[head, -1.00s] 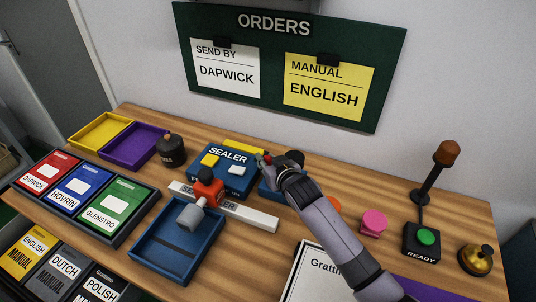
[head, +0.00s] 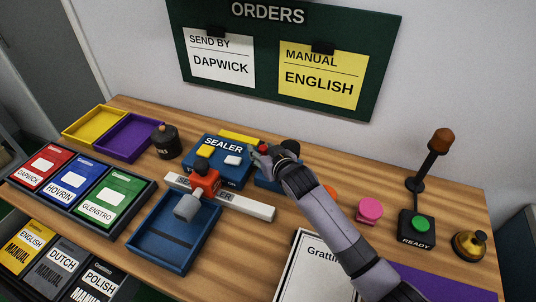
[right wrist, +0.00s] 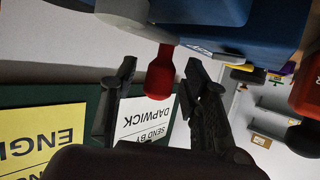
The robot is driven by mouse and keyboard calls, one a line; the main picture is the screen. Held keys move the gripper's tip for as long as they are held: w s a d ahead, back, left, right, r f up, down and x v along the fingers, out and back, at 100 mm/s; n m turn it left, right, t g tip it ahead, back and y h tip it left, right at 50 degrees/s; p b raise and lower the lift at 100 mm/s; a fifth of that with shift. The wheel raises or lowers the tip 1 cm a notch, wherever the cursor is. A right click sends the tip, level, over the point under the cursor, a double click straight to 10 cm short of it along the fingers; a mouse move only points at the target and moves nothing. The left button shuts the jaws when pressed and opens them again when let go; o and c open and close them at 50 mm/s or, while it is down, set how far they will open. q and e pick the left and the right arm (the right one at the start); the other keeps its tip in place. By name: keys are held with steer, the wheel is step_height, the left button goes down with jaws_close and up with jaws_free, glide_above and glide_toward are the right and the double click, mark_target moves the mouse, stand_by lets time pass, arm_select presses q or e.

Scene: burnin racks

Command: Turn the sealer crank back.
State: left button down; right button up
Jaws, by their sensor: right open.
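The sealer (head: 222,147) is a blue machine with yellow and white parts on its top, on the wooden table. A red crank handle (head: 263,145) shows at its right end, partly covered by my right gripper (head: 257,158). In the right wrist view the red handle (right wrist: 160,75) hangs from a grey round part (right wrist: 135,15) beside the blue body. The open fingers of my right gripper (right wrist: 158,88) stand on either side of the handle, with gaps visible. My left gripper is in neither view.
A red and grey device (head: 203,182) stands at a white bar in front of the sealer, above an empty blue tray (head: 150,250). A dark round container (head: 165,143) stands left of it. A pink object (head: 369,209), the READY button (head: 420,223) and a bell (head: 468,243) are at right.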

steer(key=v, duration=1.1)
steer(key=shift+s+d+r, duration=0.2)
steer(key=shift+s+r, duration=0.05)
steer(key=shift+s, duration=0.05)
